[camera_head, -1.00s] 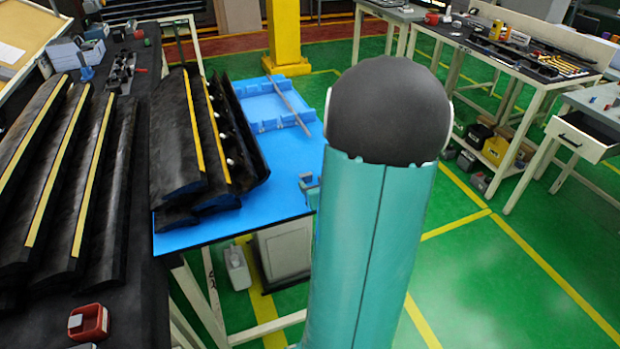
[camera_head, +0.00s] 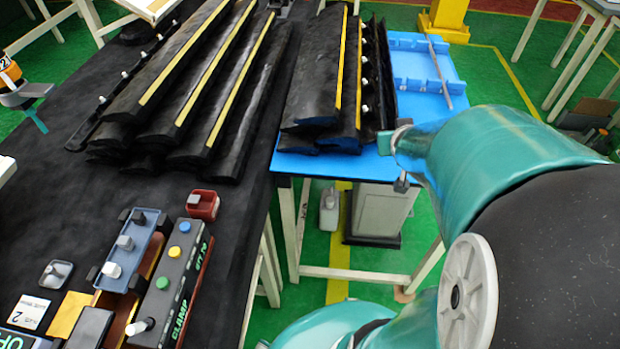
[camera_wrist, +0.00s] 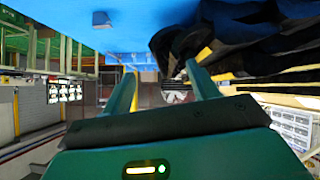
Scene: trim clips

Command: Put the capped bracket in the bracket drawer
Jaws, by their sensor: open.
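My gripper (camera_wrist: 160,88) is open in the wrist view, two teal fingers apart with nothing visible between them. I cannot surely pick out the capped bracket. A small grey piece with a raised top (camera_head: 56,273) lies on the black bench (camera_head: 60,205) at lower left in the head view. A blue-grey strip with several clips (camera_head: 135,250) sits beside the box marked CLAMP (camera_head: 180,270). The bracket drawer is not identifiable in the current views.
Long black trims with yellow stripes (camera_head: 190,85) are stacked on the bench. More trims (camera_head: 325,75) lie on the blue table (camera_head: 300,165). My teal arm covers the lower right. Bare bench shows between trims and clamp box.

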